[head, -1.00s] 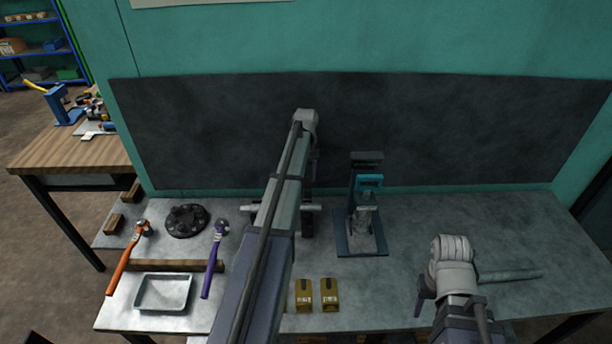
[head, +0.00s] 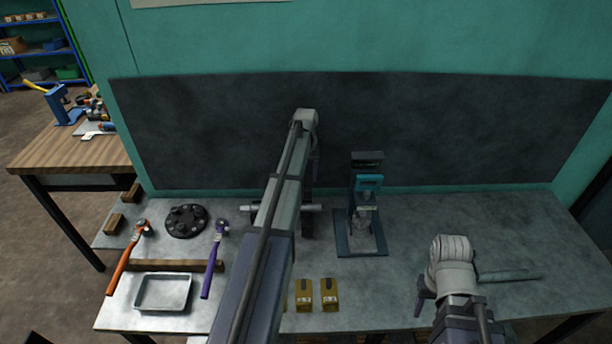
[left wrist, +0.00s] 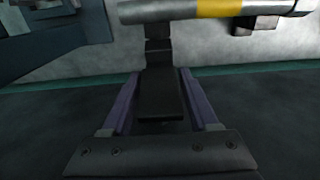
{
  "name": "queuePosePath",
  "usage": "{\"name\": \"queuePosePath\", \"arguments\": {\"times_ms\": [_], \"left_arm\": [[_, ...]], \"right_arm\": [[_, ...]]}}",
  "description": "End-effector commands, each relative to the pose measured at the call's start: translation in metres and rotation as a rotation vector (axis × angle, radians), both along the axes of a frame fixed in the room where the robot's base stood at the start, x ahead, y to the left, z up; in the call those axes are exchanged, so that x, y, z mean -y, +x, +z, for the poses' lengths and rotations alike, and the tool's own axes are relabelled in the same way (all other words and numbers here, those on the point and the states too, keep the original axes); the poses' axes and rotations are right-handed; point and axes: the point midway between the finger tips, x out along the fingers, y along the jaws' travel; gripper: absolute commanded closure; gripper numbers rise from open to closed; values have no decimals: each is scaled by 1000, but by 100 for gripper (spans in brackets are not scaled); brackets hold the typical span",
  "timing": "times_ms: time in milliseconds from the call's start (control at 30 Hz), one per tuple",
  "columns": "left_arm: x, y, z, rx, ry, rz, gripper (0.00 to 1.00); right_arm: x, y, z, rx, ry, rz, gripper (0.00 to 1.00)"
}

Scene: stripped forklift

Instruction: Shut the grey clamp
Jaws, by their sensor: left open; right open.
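The grey clamp shows mostly as a dark upright handle (left wrist: 159,90) in the left wrist view, below a silver bar (left wrist: 205,9) with a yellow band. In the head view the dark clamp post (head: 308,222) and the bar (head: 262,207) are partly hidden behind my left arm. My left gripper (left wrist: 160,78) is open, with one purple finger on each side of the handle and a gap to each. In the head view my left gripper (head: 315,160) is largely hidden. My right gripper (head: 424,296) is open and empty over the bench's right front.
A dark stand with a teal part (head: 368,183) is just right of the clamp. A grey rod (head: 510,275) lies right.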

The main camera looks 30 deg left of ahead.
Motion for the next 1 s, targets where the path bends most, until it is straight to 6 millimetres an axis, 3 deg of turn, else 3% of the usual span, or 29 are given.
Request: {"name": "queuePosePath", "arguments": {"times_ms": [1000], "left_arm": [[27, -44, -8, 0, 0, -1, 40]], "right_arm": [[0, 0, -8, 0, 0, 0, 50]]}}
